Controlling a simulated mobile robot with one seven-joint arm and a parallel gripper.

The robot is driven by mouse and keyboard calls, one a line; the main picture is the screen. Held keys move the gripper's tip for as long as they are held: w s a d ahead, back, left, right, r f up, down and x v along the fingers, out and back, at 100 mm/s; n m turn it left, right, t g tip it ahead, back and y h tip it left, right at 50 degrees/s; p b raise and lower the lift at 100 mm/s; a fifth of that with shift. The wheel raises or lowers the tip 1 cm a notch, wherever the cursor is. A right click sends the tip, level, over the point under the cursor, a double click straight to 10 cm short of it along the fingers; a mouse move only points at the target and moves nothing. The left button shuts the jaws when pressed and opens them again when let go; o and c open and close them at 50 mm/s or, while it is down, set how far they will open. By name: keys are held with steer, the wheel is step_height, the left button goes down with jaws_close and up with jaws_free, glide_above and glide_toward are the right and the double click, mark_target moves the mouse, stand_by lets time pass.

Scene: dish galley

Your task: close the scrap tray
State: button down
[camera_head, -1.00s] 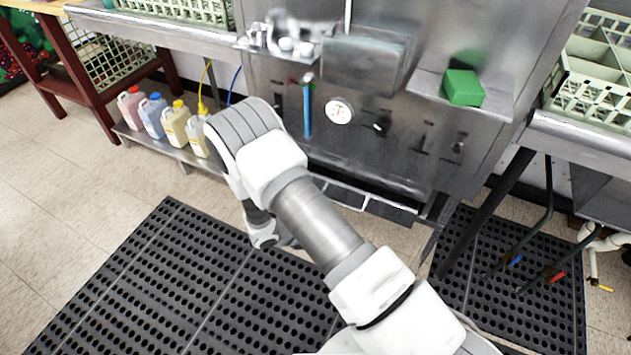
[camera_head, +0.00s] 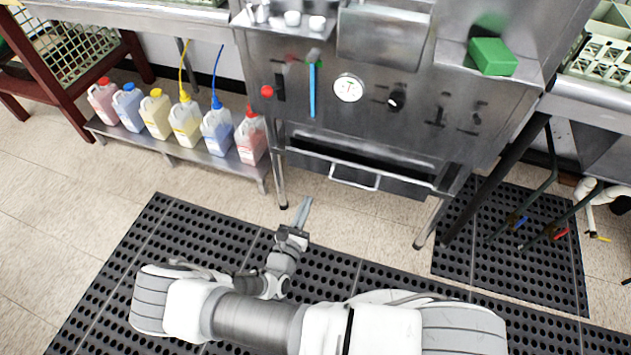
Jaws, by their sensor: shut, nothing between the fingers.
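The scrap tray (camera_head: 408,187) is a dark metal drawer low under the steel dish machine. A bright bar handle (camera_head: 355,180) is on its front. The tray stands out from the machine, and a dark gap shows above its front. My gripper (camera_head: 303,205) is shut and empty, its thin fingers pointing up the picture. It shows below and left of the handle, apart from the tray, in front of the machine's left leg. No part of the tray front is covered by my arm.
The steel dish machine (camera_head: 420,125) has a dial, knobs and a green block (camera_head: 492,57) on a ledge. Several jugs stand on a low shelf (camera_head: 212,165) at left. Machine legs flank the tray. Black perforated mats (camera_head: 100,285) cover the floor. Hoses and pipes hang at right.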

mark_target(325, 161)
steer(key=b+x, duration=0.4)
steer(key=x, duration=0.9)
steer(key=shift+f, duration=0.15)
steer(key=shift+w+d, duration=0.1)
steer(key=shift+w, duration=0.1)
